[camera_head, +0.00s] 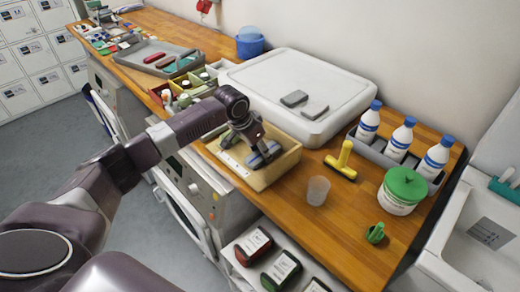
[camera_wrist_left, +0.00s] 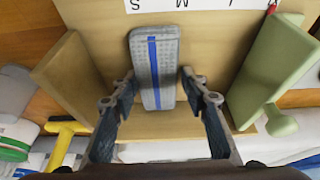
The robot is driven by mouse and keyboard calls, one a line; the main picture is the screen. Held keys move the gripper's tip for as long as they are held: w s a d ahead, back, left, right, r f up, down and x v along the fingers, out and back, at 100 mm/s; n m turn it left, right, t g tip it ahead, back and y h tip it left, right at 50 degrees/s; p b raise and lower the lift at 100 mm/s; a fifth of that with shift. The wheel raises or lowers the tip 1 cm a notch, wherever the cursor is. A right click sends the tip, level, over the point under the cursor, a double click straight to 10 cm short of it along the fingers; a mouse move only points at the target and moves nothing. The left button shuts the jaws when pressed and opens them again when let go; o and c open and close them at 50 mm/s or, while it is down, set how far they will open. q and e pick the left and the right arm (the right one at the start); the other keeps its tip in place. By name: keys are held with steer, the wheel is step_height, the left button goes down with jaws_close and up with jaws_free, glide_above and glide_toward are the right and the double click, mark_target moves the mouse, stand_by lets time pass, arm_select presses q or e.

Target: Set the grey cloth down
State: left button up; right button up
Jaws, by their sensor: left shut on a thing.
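The grey cloth (camera_wrist_left: 154,68) is a folded pad with a blue stripe along its length. In the wrist view it lies between the two fingers of my left gripper (camera_wrist_left: 158,92), which is shut on it. In the head view the left gripper (camera_head: 258,152) points down into a shallow wooden tray (camera_head: 283,168), with the cloth low inside it. The tray also shows in the wrist view (camera_wrist_left: 95,35), with a size-letter strip along one side. I cannot tell whether the cloth touches the tray floor. My right gripper is not in view.
A light green piece (camera_wrist_left: 268,70) stands on the right in the wrist view. Near the tray are a yellow-handled tool (camera_head: 342,160), a clear cup (camera_head: 317,190), a green-lidded tub (camera_head: 402,192) and blue-capped bottles (camera_head: 400,138). A white lidded box (camera_head: 300,85) stands behind the tray.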

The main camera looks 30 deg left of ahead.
arm_select(q)
steer(key=shift+f, duration=0.1)
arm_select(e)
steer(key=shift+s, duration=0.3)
arm_select(q)
steer(key=o, duration=1.2)
steer(key=shift+c, duration=0.2)
steer(key=shift+s+r, duration=0.1)
steer(key=shift+r, duration=0.45)
steer(key=b+v, duration=0.2)
steer(key=v, duration=0.9)
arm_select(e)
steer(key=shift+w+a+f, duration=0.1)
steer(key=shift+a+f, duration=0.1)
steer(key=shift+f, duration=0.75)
arm_select(q)
steer(key=shift+s, duration=0.2)
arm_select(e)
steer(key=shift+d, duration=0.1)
